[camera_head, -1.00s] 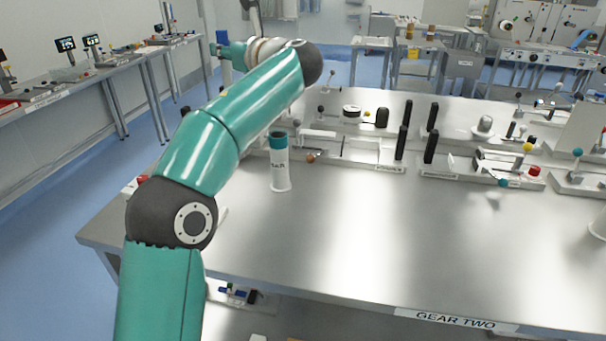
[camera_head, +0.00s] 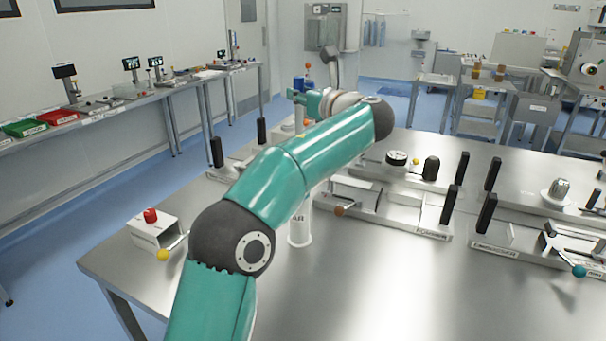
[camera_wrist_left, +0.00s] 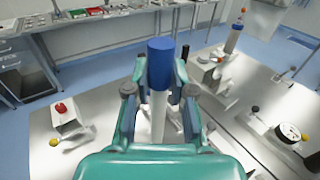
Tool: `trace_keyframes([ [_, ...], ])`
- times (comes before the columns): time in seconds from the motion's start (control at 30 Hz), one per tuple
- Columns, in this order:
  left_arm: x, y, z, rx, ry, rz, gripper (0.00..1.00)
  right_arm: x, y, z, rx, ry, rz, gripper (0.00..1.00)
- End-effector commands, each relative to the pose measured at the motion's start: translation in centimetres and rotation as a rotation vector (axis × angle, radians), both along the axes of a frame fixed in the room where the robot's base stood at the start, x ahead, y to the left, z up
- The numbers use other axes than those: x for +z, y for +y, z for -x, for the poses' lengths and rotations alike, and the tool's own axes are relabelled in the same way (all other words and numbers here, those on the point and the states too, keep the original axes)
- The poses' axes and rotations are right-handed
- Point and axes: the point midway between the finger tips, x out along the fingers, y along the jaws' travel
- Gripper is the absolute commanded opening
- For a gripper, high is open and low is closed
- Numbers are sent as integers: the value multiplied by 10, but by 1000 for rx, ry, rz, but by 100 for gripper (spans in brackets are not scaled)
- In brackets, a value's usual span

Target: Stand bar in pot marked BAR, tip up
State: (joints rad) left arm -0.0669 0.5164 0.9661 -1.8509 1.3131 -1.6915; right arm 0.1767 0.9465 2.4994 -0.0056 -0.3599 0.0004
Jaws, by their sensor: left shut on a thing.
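A bar with a blue upper end and a white lower part stands about upright between the fingers of my left gripper (camera_wrist_left: 157,92) in the left wrist view; the bar's blue end (camera_wrist_left: 160,62) points up. In the head view the left gripper (camera_head: 308,101) is at the far end of my arm, and the bar's blue end (camera_head: 298,83) shows beside it. The gripper is shut on the bar. A white pot (camera_head: 299,232) stands on the table, mostly hidden behind my left arm; only part of its lettering shows. My right gripper is not in view.
A box with a red button (camera_head: 151,216) and a yellow knob stands at the table's left edge. Fixtures with black uprights (camera_head: 452,203) fill the table's back and right. The front of the steel table (camera_head: 370,290) is clear. A side bench (camera_head: 140,105) runs along the left wall.

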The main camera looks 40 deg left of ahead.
Motion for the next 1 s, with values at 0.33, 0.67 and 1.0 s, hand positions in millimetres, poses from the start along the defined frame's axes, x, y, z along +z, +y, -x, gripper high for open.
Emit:
trace_keyframes([
  [0.33, -89, 1, 1, 2, 4, -1, 0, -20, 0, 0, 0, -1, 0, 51],
  [0.67, -119, 2, 1, 3, 3, -1, 0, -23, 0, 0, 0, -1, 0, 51],
  [1.0, -150, 2, 2, 5, -1, -1, 0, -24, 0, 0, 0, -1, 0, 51],
])
